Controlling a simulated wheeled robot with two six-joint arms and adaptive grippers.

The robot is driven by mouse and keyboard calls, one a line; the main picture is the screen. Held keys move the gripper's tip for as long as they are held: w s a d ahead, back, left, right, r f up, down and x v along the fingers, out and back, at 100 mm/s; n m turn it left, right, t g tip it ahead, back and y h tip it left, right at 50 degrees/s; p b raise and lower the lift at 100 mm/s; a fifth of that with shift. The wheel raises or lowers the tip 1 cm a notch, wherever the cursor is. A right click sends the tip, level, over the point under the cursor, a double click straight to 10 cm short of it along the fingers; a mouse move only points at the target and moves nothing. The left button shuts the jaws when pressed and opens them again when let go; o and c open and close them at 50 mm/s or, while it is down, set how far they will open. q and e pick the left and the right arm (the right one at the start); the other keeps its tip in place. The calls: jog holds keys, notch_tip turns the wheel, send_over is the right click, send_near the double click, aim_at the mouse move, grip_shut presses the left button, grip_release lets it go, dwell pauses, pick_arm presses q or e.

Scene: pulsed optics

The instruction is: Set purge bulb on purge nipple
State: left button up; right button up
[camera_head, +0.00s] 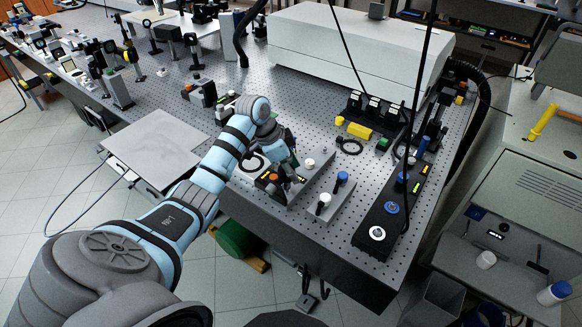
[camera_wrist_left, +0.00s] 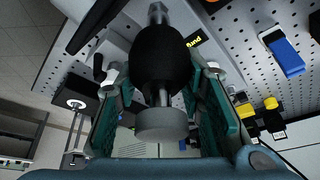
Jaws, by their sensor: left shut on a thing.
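My left gripper (camera_head: 285,166) reaches down over a dark block with an orange top (camera_head: 272,177) near the table's front edge. In the left wrist view my left gripper (camera_wrist_left: 158,78) is shut on a black rounded bulb (camera_wrist_left: 160,56), between the two teal fingers. A metal stem and a grey round end piece (camera_wrist_left: 162,124) show on the near side of the bulb. A metal fitting (camera_wrist_left: 157,12) shows at its far end; I cannot tell whether this is the purge nipple or whether the bulb touches it. The bulb is not clearly visible in the head view. My right gripper is not in view.
A white knob (camera_head: 309,163) and a blue-topped post (camera_head: 342,178) stand right of the gripper. A long black unit (camera_head: 377,222) lies further right. A large white housing (camera_head: 345,50) fills the back. The perforated table (camera_head: 185,88) has bare room behind the arm.

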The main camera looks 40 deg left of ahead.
pick_arm(q)
jog(key=shift+f, duration=0.5)
jog(key=shift+f, duration=0.25)
jog(key=o, duration=1.4)
